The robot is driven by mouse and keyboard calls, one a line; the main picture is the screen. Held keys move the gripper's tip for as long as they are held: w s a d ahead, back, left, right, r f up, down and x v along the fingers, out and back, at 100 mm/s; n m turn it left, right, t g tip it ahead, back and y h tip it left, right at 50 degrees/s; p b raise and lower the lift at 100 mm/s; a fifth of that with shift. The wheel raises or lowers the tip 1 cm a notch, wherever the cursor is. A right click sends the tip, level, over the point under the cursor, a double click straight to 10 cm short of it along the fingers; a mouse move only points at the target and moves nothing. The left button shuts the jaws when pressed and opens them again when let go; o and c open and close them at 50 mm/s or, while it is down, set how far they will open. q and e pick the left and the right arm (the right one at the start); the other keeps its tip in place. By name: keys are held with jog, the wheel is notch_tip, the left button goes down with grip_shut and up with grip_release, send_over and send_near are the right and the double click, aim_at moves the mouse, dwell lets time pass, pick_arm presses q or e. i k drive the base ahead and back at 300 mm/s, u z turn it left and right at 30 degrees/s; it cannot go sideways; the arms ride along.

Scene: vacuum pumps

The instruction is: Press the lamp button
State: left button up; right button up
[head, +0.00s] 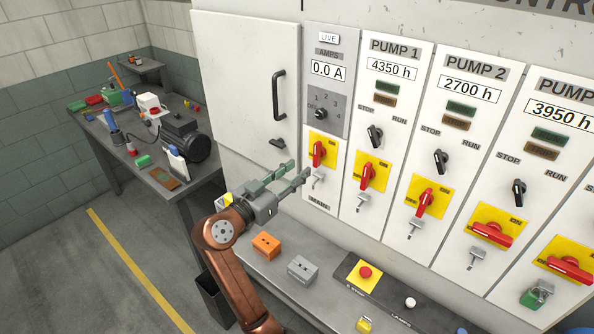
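A small white round button (410,302) sits on a dark control strip (385,295) on the ledge in front of the pump panels.
A yellow padlock (364,325) lies at the front. Red rotary handles (367,176) stick out from the panels. A cluttered workbench (108,150) stands at left.

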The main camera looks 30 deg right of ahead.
aim_at(410, 303)
jog(key=k, duration=2)
